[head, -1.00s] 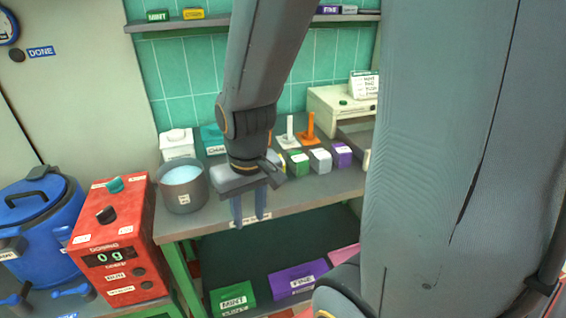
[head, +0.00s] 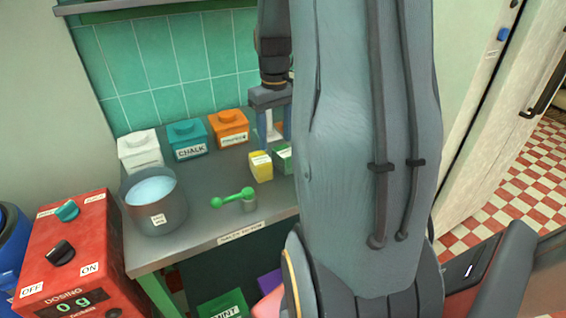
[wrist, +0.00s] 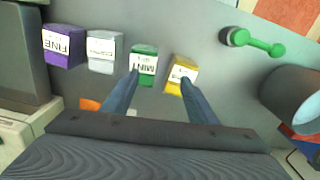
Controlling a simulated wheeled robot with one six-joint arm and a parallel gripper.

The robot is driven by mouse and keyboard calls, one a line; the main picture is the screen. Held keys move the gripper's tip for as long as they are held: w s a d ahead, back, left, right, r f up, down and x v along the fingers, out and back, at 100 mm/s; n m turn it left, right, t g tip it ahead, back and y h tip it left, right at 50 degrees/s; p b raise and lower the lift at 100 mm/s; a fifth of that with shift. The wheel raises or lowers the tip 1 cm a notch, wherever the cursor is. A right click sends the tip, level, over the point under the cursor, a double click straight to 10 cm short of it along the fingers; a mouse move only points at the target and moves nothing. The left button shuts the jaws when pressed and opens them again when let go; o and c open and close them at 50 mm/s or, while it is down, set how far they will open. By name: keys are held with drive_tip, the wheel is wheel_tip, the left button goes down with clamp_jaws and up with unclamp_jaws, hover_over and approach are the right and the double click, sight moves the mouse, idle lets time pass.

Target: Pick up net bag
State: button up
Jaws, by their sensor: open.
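I cannot make out a net bag in either view. My gripper (head: 273,133) is open and empty above the back of the grey counter, partly hidden by my arm in the head view. In the wrist view its two fingers (wrist: 159,80) point at a row of small labelled boxes. A green MINT box (wrist: 144,63) is just beyond the left fingertip and a yellow box (wrist: 182,72) just beyond the right one. A white-grey box (wrist: 104,52) and a purple FINE box (wrist: 64,46) stand further left. My arm hides part of the counter in the head view.
White (head: 140,150), teal (head: 187,140) and orange (head: 229,128) lidded containers line the back of the counter. A grey pot (head: 156,201) of pale blue contents stands at the left, with a green scoop (head: 230,198) to its right. A red dosing machine (head: 68,262) is at the lower left.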

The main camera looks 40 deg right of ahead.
sight(285, 151)
drive_tip(key=d, duration=0.3)
drive_tip(key=shift+s+d+f, duration=0.15)
drive_tip(key=shift+f, duration=0.05)
drive_tip(key=shift+d+f+p, duration=0.1)
drive_tip(key=shift+f+p, duration=1)
drive_tip(key=shift+f, duration=2.7)
drive_tip(key=c, duration=0.9)
